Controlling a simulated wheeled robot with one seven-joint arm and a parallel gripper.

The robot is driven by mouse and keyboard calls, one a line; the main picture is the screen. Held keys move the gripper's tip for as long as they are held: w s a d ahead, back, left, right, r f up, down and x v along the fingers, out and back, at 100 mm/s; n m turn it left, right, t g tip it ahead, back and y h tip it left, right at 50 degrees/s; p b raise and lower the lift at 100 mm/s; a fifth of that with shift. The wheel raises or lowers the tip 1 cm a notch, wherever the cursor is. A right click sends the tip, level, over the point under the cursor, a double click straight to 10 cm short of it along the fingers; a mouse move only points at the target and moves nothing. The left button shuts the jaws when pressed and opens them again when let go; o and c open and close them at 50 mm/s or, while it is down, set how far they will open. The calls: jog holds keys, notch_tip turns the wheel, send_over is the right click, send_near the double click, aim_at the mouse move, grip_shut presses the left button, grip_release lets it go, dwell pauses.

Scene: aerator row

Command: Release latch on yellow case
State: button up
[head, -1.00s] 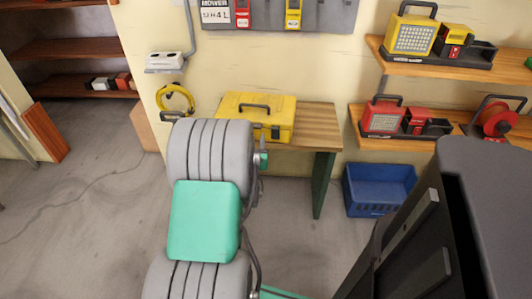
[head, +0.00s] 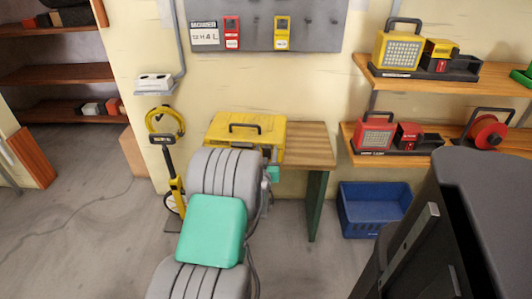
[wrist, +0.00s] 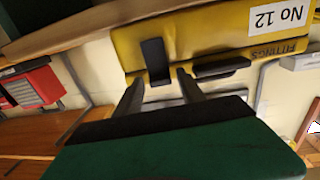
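The yellow case (head: 216,136) sits on a wooden bench against the wall, its dark handle on top. My arm hides part of its front in the head view. In the wrist view the yellow case (wrist: 205,35) fills the upper part, tilted, with a white "No 12" label. A dark latch (wrist: 155,62) lies on its face, and a dark, flat handle-like part sits to its right. My gripper (wrist: 158,84) is open, its two fingers apart and pointing at the case, just below and either side of the latch. Contact cannot be told.
The wooden bench (head: 312,150) has bare top right of the case. A yellow wheeled measuring tool (head: 172,185) stands left of the bench, and a blue crate (head: 372,215) is on the floor at right. Shelves with lamps (head: 400,50) are on the right wall.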

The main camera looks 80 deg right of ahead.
grip_shut()
